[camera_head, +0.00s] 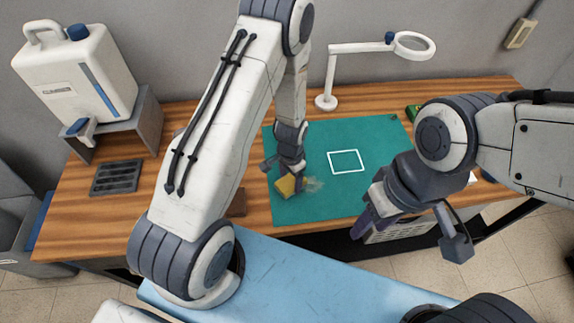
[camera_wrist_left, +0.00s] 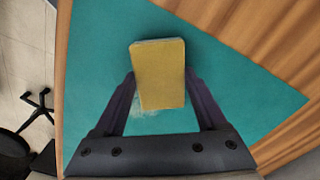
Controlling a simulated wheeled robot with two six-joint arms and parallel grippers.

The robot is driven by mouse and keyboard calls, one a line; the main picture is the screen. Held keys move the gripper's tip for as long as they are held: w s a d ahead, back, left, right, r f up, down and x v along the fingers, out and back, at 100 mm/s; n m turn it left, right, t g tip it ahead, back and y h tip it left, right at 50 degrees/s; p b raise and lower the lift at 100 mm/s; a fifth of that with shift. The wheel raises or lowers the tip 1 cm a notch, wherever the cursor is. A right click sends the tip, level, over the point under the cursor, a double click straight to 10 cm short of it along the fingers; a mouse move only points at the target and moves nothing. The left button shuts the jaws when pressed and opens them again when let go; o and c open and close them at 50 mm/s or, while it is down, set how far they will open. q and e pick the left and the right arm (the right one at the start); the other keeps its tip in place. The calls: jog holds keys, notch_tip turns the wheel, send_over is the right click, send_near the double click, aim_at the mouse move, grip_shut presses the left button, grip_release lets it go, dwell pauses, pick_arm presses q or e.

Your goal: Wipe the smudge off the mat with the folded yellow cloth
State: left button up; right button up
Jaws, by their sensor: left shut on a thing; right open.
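The folded yellow cloth (camera_head: 285,187) is at the left part of the green mat (camera_head: 313,208). My left gripper (camera_head: 297,182) is shut on it, with one finger on each side in the left wrist view (camera_wrist_left: 160,88). The cloth (camera_wrist_left: 159,72) is at or just above the mat; I cannot tell if it touches. A pale grey smudge (camera_head: 314,185) shows on the mat right beside the cloth. Part of the smudge (camera_wrist_left: 150,118) shows below the cloth in the left wrist view. My right gripper (camera_head: 362,222) is open and empty near the table's front edge.
A white square outline (camera_head: 346,162) is marked on the mat, right of the smudge. A white magnifier lamp (camera_head: 328,100) stands behind the mat. A white jug (camera_head: 75,75) on a stand (camera_head: 146,120) and a dark slotted tray (camera_head: 117,177) are at the left.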

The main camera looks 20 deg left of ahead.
pick_arm(q)
notch_tip(320, 180, up, 2)
jog(key=shift+w+r+p, duration=0.1)
jog(key=shift+r+p, duration=0.1)
jog(key=shift+p, duration=0.1)
jog(key=shift+d+r+p, duration=0.3)
jog(key=shift+r+p, duration=0.3)
jog(key=shift+r, duration=0.15)
jog(key=shift+r+p, duration=1.45)
jog(key=shift+r, duration=0.5)
jog(key=shift+a, duration=0.1)
